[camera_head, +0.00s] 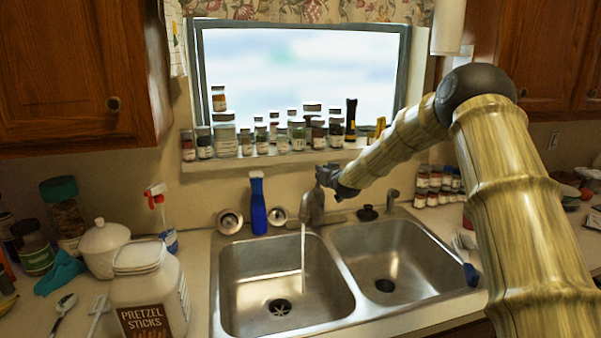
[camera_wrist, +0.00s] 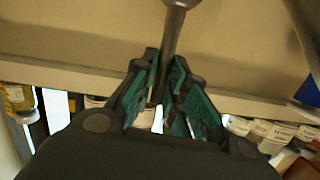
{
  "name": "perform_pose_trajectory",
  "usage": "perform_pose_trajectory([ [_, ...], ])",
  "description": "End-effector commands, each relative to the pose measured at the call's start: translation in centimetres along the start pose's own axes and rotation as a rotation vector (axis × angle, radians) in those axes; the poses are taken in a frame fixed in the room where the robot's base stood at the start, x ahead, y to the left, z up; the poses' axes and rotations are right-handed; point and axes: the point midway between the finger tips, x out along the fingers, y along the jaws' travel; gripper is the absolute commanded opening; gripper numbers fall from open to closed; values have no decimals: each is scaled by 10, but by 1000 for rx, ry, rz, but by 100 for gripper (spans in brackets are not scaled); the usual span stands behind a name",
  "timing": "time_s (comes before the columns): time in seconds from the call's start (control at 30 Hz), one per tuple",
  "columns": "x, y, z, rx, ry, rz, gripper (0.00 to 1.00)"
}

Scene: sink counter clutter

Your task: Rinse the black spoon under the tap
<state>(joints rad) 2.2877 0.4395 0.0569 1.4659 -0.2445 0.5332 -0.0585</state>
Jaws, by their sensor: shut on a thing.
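The grey metal tap (camera_head: 314,206) stands behind the double sink, and a thin stream of water (camera_head: 303,260) falls from it into the left basin (camera_head: 255,290). My gripper (camera_head: 325,178) is at the top of the tap. In the wrist view its green-padded fingers (camera_wrist: 164,68) are closed around a grey metal rod (camera_wrist: 172,32), which looks like the tap's handle.
A blue bottle (camera_head: 258,208) stands left of the tap. Several jars line the window sill (camera_head: 270,158). The right basin (camera_head: 400,262) is empty.

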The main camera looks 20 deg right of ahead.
Motion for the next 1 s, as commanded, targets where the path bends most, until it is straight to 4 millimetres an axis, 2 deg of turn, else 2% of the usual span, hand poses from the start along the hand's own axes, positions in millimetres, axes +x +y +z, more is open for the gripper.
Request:
perform_pose_trajectory([
  [0.1, -3, 9, -2, 1, -6, 9, 0],
  [0.33, -3, 10, -2, 1, -6, 10, 0],
  [0.37, -3, 10, -2, 1, -6, 10, 16],
  [0.47, -3, 9, -2, 1, -6, 10, 34],
  [0.83, -4, 8, -2, 1, -7, 8, 35],
  [1.0, -16, 7, -2, 1, -7, 8, 35],
])
